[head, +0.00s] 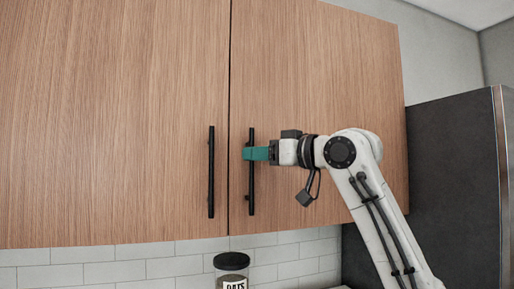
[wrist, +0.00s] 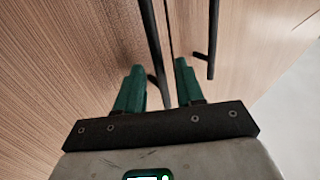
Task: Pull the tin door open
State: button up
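Two wooden cabinet doors fill the head view, a left door (head: 110,110) and a right door (head: 320,80), both shut with a thin seam between them. No tin door can be told by its look. The right door has a black upright bar handle (head: 251,195); the left door has a similar one (head: 211,172). My gripper (head: 248,153) is at the right door's handle, around its middle height. In the wrist view, its green fingers (wrist: 159,68) are apart, with one handle (wrist: 152,40) passing between them. Gaps show on both sides; contact cannot be told.
The other handle (wrist: 213,40) stands close to the right finger in the wrist view. A dark-lidded oats jar (head: 231,268) stands below the doors, before white tiles (head: 110,262). A dark tall appliance (head: 450,180) stands right of the cabinet.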

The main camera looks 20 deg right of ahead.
jog(key=shift+w+a, duration=0.25)
jog(key=shift+w, duration=0.15)
grip_shut()
dwell(0.5)
